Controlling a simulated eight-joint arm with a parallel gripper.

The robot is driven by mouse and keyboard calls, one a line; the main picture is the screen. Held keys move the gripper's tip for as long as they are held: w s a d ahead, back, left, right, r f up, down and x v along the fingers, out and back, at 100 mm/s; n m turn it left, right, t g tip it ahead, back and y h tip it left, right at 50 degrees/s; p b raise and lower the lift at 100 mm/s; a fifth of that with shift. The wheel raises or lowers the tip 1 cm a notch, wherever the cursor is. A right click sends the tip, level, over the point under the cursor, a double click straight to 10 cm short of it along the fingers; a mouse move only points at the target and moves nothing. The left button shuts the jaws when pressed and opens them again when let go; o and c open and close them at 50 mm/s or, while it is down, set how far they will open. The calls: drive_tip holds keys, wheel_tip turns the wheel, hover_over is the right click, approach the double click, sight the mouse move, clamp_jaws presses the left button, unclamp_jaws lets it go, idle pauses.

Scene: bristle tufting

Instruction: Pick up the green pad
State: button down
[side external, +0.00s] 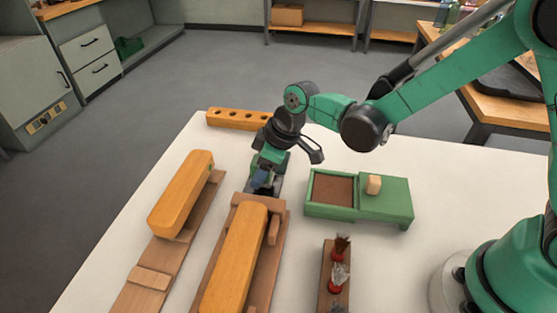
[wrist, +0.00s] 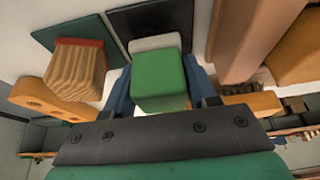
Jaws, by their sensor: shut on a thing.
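The green pad (wrist: 160,80) is a small block with a bright green face. In the wrist view it sits between the two blue fingers of my gripper (wrist: 160,92), which are shut on its sides. A pale grey piece (wrist: 156,42) shows just beyond it; I cannot tell whether it is part of the pad. In the side view my gripper (side external: 261,182) points down over the white table, behind the middle wooden fixture. There the pad is hidden or too small to make out, and I cannot tell whether it is clear of the surface.
A wood-grained block with a red band (wrist: 76,68) and a dark mat (wrist: 155,24) are close by. A holed wooden rack (side external: 238,119) stands behind. Orange blocks (side external: 182,190) (side external: 236,262) lie in front. A green box (side external: 310,208) and a tuft holder (side external: 327,292) stand to the right.

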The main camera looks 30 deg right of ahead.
wheel_tip(320, 180, up, 18)
drive_tip(key=shift+r, duration=0.15)
drive_tip(key=c, duration=0.9)
unclamp_jaws()
drive_tip(key=c, duration=0.5)
drive_tip(key=s+d+f, duration=0.5)
drive_tip(key=s+f, duration=0.1)
drive_tip(key=f, duration=0.1)
drive_tip(key=s+d+f, duration=0.3)
drive_tip(key=f, duration=0.1)
drive_tip(key=shift+s+d, duration=0.15)
drive_tip(key=shift+d, duration=0.2)
drive_tip(key=shift+f, duration=2.8)
